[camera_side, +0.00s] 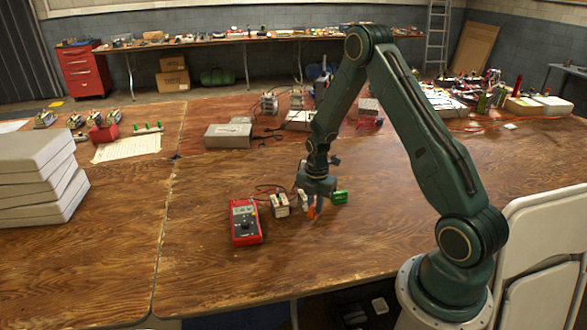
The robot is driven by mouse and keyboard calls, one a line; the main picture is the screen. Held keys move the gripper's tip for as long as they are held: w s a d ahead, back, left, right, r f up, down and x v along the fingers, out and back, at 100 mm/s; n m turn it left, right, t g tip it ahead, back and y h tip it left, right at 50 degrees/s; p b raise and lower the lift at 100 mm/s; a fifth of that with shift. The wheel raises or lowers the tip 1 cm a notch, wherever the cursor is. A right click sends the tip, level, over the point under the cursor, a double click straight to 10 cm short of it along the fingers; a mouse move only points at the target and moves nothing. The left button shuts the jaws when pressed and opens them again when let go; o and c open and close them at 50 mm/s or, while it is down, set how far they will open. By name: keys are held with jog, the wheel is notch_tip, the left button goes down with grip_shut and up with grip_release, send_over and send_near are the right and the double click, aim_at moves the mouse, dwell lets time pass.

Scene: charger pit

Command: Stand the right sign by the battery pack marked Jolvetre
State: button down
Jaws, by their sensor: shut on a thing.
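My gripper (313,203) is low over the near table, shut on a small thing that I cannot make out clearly. A small orange piece (311,213) shows directly under it; I cannot tell if it is held or part of the fingers. A green sign-like plate (339,197) shows just right of my gripper, touching or close to it. A pale battery pack (279,205) stands just left of my gripper, with another pale block (303,196) partly hidden against it. A red multimeter (245,222) lies left of the pack, with leads near it. No name on any pack is readable.
Several small packs (75,121) stand at the far left, near a red block (103,134), a green piece (148,128) and a paper sheet (128,148). A grey box (228,136) lies behind. White stacked cases (35,180) fill the left edge. The front middle tabletop is clear.

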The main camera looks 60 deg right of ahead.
jog(key=shift+f, duration=1.6)
jog(key=shift+f, duration=0.1)
jog(key=c, duration=1.4)
grip_release()
notch_tip(320, 180, up, 12)
jog(key=shift+r, duration=0.1)
jog(key=shift+r, duration=0.1)
